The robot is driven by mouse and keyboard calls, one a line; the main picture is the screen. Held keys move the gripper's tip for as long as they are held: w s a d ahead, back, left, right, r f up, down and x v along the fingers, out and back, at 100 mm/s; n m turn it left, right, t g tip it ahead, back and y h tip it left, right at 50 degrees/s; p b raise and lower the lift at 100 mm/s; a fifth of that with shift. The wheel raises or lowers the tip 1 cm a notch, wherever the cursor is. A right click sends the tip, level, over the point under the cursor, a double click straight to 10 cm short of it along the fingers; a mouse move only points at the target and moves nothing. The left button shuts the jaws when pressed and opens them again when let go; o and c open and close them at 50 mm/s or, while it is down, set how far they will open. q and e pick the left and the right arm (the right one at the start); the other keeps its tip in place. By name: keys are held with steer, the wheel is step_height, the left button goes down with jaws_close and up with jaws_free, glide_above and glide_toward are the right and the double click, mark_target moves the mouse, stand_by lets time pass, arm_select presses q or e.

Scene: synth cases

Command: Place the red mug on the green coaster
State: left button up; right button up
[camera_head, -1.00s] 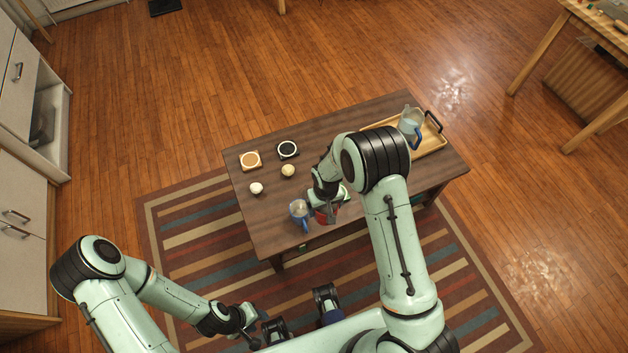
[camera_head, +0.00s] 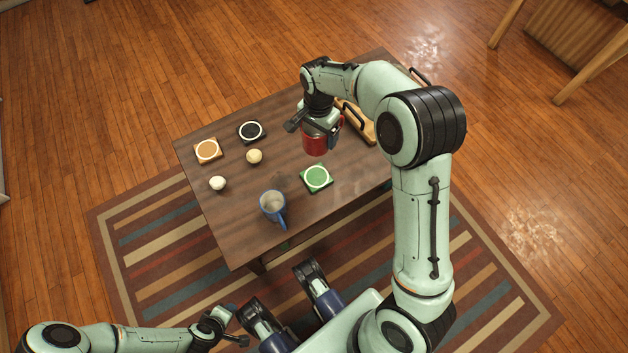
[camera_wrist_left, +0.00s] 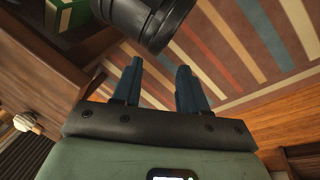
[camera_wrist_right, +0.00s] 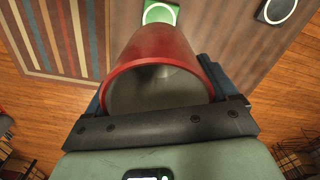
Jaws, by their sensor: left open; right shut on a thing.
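The red mug (camera_head: 316,141) is held by my right gripper (camera_head: 320,122), above the table and beyond the green coaster. In the right wrist view the mug (camera_wrist_right: 155,50) fills the space between the fingers. The green coaster (camera_head: 325,186), with a white ring, lies bare on the table. It shows partly past the mug in the right wrist view (camera_wrist_right: 173,14). My left gripper (camera_head: 236,338) is low, away from the table at its front left. In the left wrist view its fingers (camera_wrist_left: 160,88) are apart and empty.
A blue mug (camera_head: 269,207) stands left of the green coaster. An orange coaster (camera_head: 207,150), a black coaster (camera_head: 251,131) and two small pale round things (camera_head: 217,183) (camera_head: 254,156) lie further left. A wooden tray (camera_head: 361,128) is partly hidden behind my right arm.

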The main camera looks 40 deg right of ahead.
steer(key=shift+d+f, duration=0.2)
steer(key=shift+d, duration=0.05)
arm_select(q)
steer(key=w+a+f+b, duration=0.2)
steer(key=w+f, duration=0.1)
arm_select(e)
step_height(320, 180, down, 6)
steer(key=shift+r, duration=0.2)
arm_select(q)
steer(key=s+f+g+b, duration=0.2)
steer(key=s+f+b, duration=0.2)
steer(key=s+f, duration=0.2)
steer(key=shift+s+a+f+n, duration=0.15)
steer(key=shift+s+a+n, duration=0.2)
steer(key=shift+s, duration=0.85)
arm_select(e)
steer(key=shift+f, duration=6.9)
steer(key=shift+f, duration=0.15)
steer(key=o, duration=1)
arm_select(q)
steer(key=shift+s, duration=0.1)
arm_select(e)
steer(key=shift+o, duration=0.2)
